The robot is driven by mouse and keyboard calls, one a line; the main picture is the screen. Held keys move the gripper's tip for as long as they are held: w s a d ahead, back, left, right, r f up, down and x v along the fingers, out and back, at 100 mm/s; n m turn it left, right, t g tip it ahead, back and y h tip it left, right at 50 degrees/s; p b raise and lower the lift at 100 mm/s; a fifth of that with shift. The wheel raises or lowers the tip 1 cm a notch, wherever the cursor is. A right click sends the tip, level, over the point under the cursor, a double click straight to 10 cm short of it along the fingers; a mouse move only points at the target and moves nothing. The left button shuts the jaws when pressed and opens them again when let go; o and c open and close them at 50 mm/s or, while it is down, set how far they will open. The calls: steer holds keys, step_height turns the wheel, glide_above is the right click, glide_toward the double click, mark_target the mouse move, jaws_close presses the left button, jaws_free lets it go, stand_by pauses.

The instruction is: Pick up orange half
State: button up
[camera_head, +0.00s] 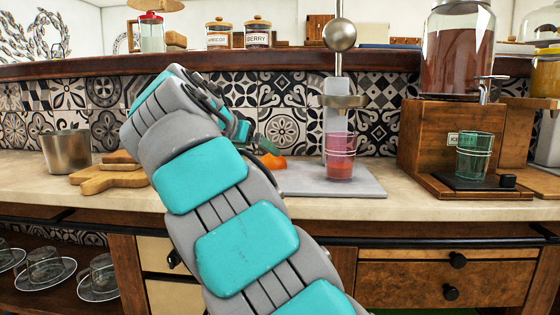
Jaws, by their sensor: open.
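The orange half (272,161) is a small orange shape on the counter, at the left end of the grey base of the juice press. Its left part seems hidden behind my arm. My arm, grey with teal pads, rises from the bottom and reaches to the counter's back. My gripper (268,146) is at the arm's far end, just above and left of the orange half. It is small and partly hidden by the arm; it is open, and I cannot tell whether it touches the orange half.
A juice press (338,110) stands right of the orange half, with a pink glass (340,163) on its base. Farther right are a wooden dispenser (430,135) and a green glass (474,158). Cutting boards (108,180) and a metal cup (66,152) are left. A shelf (290,62) runs above.

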mark_target(273, 158)
steer(key=shift+d+x, duration=0.15)
steer(key=shift+x, duration=1.6)
steer(key=shift+d+x, duration=0.15)
steer(key=shift+x, duration=1.65)
steer(key=shift+s+r, duration=0.1)
steer(key=shift+c, duration=0.4)
steer(key=c, duration=1.2)
steer(key=shift+o, duration=0.2)
